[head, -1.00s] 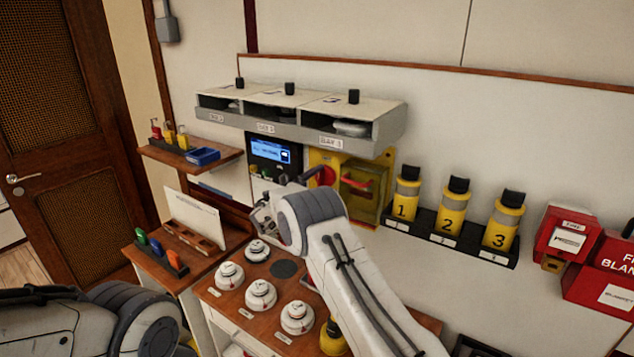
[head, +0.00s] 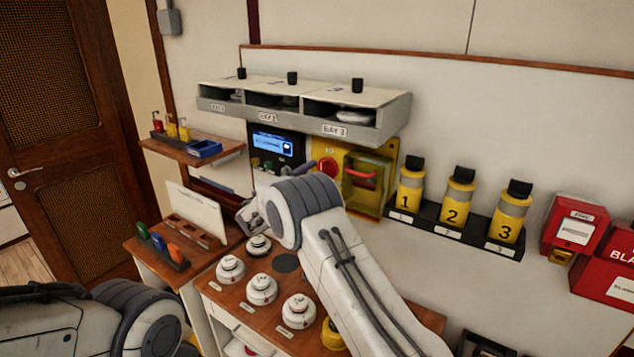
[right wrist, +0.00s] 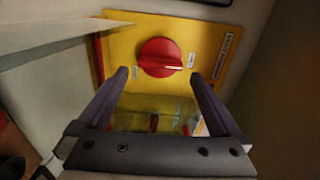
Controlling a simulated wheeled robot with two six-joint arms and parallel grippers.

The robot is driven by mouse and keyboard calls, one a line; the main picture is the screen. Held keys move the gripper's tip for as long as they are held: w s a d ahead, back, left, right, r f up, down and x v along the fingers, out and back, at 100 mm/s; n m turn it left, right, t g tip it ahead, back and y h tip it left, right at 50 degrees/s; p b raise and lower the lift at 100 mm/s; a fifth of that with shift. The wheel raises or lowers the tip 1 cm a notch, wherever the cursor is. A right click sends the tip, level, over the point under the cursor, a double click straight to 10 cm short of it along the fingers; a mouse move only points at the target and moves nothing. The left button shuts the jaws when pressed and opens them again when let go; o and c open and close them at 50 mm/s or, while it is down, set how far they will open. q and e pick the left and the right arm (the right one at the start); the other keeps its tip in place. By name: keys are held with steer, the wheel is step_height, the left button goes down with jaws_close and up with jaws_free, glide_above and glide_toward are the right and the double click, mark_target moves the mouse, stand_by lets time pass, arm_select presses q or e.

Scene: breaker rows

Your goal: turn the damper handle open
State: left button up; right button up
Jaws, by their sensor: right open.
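In the head view the red handle (head: 327,167) shows on the wall plate, right of the blue-lit screen. My right gripper (right wrist: 159,75) is open and empty, its fingers pointing towards the handle, one tip to each side in the picture; I see no contact. In the head view this gripper is mostly hidden behind my wrist. Only my left arm shows, at bottom left; its gripper is out of view.
A clear yellowish box (head: 362,199) with a red bar is beside the handle. A grey three-bay shelf (head: 378,131) overhangs above. Numbered yellow canisters (head: 459,198) stand to the right. White round devices (head: 262,291) cover the wooden counter (head: 225,303) below.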

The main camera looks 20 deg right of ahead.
steer(key=v, duration=0.2)
steer(key=shift+s+a+b, duration=0.25)
steer(key=shift+a+b, duration=0.05)
steer(key=shift+b, duration=0.1)
steer(key=shift+r, duration=0.1)
